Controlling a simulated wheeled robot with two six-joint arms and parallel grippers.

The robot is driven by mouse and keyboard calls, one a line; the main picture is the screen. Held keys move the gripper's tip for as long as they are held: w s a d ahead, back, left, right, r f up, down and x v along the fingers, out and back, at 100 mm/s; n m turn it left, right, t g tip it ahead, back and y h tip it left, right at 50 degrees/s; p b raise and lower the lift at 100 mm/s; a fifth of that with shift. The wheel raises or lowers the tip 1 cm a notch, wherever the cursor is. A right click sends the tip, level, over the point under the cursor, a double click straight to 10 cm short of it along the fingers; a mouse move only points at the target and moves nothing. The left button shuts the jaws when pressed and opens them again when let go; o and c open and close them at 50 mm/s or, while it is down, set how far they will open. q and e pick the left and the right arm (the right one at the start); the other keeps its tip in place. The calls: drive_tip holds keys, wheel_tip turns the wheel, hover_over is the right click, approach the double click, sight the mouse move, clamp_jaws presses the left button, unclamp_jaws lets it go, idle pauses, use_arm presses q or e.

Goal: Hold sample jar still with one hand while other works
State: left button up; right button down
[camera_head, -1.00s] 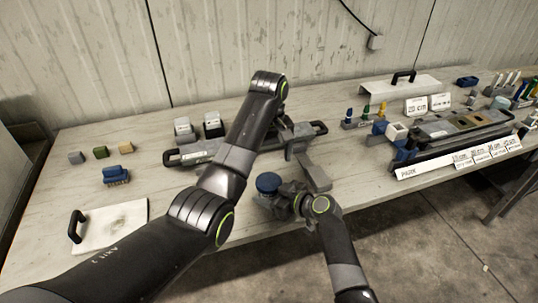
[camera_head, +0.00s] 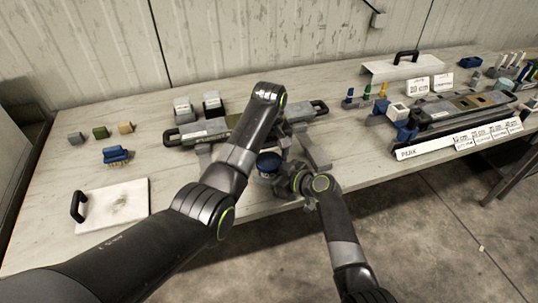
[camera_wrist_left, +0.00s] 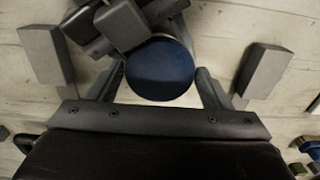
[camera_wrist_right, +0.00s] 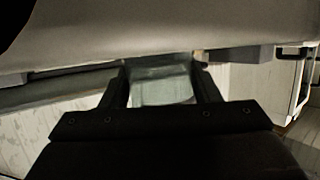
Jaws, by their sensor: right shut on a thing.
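The sample jar has a round blue lid (camera_head: 268,164) and stands upright near the table's front edge. In the right wrist view its pale glass body (camera_wrist_right: 160,88) sits between the fingers of my right gripper (camera_head: 277,180), which is shut on it. My left gripper (camera_head: 265,152) hangs over the jar, pointing down. Part of my right gripper shows beside the lid there. My left arm hides part of the table behind the jar.
A dark two-handled tray (camera_head: 180,138) lies behind the jar. A white board with a black handle (camera_head: 130,202), a blue brush (camera_head: 116,155) and small blocks (camera_head: 100,132) are left. A labelled rack (camera_head: 440,141) stands right.

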sight(269, 160)
use_arm(q)
drive_tip(key=c, duration=0.7)
drive_tip(key=n, duration=0.6)
drive_tip(key=shift+r, duration=0.1)
drive_tip(key=shift+c, duration=0.2)
drive_tip(key=shift+r, duration=0.15)
drive_tip(key=shift+r, duration=0.95)
drive_tip(key=shift+r, duration=2)
use_arm(e)
drive_tip(key=shift+c, duration=2)
unclamp_jaws()
